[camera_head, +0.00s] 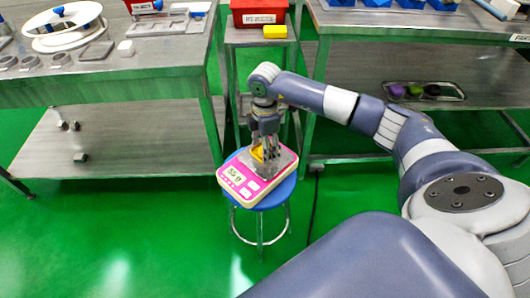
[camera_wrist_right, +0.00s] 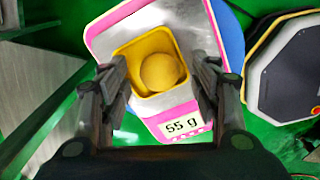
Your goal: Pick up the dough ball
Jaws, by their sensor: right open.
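The dough ball (camera_wrist_right: 159,72) is round and tan-yellow. It lies in a small yellow square container (camera_wrist_right: 136,98) on a pink and white scale (camera_head: 237,179). The scale's display reads 55 g in the right wrist view (camera_wrist_right: 180,127). The scale stands on a blue round stool (camera_head: 277,197). My right gripper (camera_head: 266,148) points down over the scale and is open. In the right wrist view its two fingers are on either side of the container, with the ball between them. In the head view the gripper mostly hides the container (camera_head: 257,154), and the ball cannot be made out.
A metal table (camera_head: 110,85) with white ring-shaped parts stands at the left. A narrow stand holds a red bin (camera_head: 258,12) and a yellow block (camera_head: 275,32) behind the stool. Another metal table (camera_head: 360,62) at the right carries a tray of coloured pieces (camera_head: 425,91). Green floor is clear in front-left.

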